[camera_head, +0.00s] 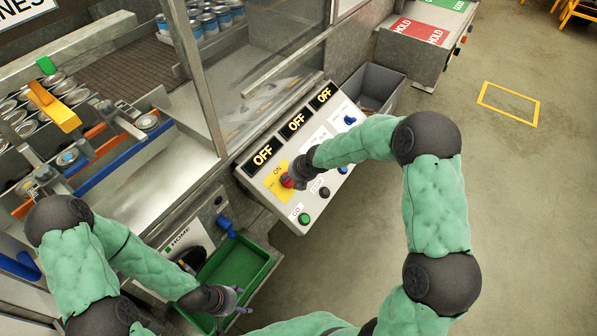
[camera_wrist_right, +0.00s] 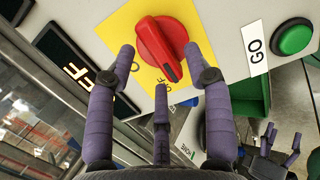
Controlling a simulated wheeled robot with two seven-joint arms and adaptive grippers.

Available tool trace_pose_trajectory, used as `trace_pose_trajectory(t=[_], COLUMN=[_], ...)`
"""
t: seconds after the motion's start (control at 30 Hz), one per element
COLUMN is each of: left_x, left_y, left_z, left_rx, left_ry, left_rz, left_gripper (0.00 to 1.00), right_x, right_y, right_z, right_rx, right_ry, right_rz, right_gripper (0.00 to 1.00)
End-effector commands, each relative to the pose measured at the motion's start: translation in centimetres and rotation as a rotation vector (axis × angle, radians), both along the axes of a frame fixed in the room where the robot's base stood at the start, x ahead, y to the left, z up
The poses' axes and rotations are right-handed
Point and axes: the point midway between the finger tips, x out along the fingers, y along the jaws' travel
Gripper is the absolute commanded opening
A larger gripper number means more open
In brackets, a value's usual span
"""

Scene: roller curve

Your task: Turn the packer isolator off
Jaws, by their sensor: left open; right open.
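The red isolator knob (camera_head: 287,181) sits on a yellow plate (camera_head: 273,178) at the lower left of the sloped control panel (camera_head: 256,198). In the right wrist view the red knob (camera_wrist_right: 158,48) has a dark pointer mark at its lower end, toward the OFF lettering. My right gripper (camera_wrist_right: 160,60) is open, with a finger on either side of the knob and a third below it; I cannot tell whether they touch it. The display nearest the knob (camera_head: 263,154) reads OFF. My left gripper (camera_head: 240,300) is open and empty by the green tray.
Two more displays (camera_head: 309,108) read OFF. A green GO button (camera_head: 304,218), a black button (camera_head: 324,192) and blue knobs (camera_head: 350,120) share the panel. A green tray (camera_head: 262,274) lies below left; a grey bin (camera_head: 386,80) stands behind. Open floor lies to the right.

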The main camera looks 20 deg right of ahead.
Motion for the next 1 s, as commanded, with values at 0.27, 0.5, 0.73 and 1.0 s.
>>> trace_pose_trajectory(t=[0.27,0.5,0.73,1.0], left_x=[0.0,0.0,0.0,0.0], left_y=[0.0,0.0,0.0,0.0], left_z=[0.0,0.0,0.0,0.0], left_rx=[0.000,0.000,0.000,0.000], left_ry=[0.000,0.000,0.000,0.000], left_rz=[0.000,0.000,0.000,0.000], left_gripper=[0.65,0.65,0.65,0.65], right_x=[-2.1,-4.1,-5.0,-5.1], right_y=[-1.0,-1.9,-2.2,-2.2], right_z=[4.1,7.7,9.2,9.3], right_rx=[0.001,-0.001,-0.001,0.000], right_ry=[-0.003,-0.003,-0.002,-0.001], right_rz=[-0.001,-0.001,0.000,0.002], right_gripper=[0.52,0.52,0.52,0.52])
